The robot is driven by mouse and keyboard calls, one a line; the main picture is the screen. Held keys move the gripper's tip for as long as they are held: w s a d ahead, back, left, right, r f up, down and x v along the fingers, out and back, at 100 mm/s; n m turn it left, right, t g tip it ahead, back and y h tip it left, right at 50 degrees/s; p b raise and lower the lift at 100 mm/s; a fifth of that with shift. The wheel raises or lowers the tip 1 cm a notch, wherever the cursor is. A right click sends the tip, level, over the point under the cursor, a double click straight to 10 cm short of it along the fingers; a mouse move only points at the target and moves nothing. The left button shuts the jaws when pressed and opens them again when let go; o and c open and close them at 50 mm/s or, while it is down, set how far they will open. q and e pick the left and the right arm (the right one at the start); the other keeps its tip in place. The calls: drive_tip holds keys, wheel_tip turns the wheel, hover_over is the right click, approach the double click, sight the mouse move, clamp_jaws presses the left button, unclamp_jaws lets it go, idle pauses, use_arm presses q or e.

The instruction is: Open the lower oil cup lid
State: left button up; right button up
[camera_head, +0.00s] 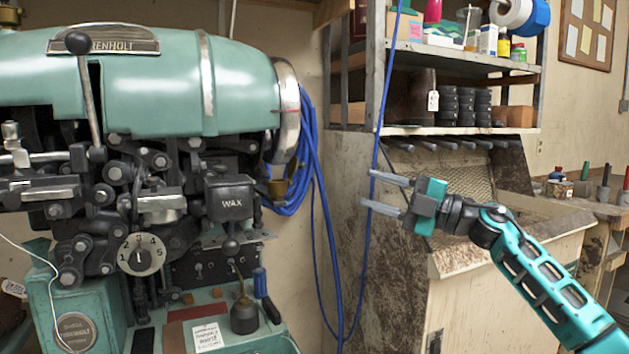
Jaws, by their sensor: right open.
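The green stitching machine (150,85) fills the left half of the head view. A small brass fitting (278,188) sits low on its right side, below the metal ring (290,110); it may be the lower oil cup. It is too small to tell whether a lid on it is open or shut. My right gripper (368,188) is open and empty, its two grey fingers pointing left, to the right of the brass fitting and apart from it. My left gripper is out of view.
Blue cables (308,150) hang beside the machine, and another blue cable (375,140) hangs near my right fingertips. A shelf (460,131) stands behind my right arm.

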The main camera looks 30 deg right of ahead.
drive_tip(key=p+x, duration=0.2)
drive_tip(key=x, duration=1)
drive_tip(key=shift+w+a+r, duration=0.15)
drive_tip(key=shift+w+a, duration=0.05)
drive_tip(key=shift+w, duration=0.05)
clamp_jaws()
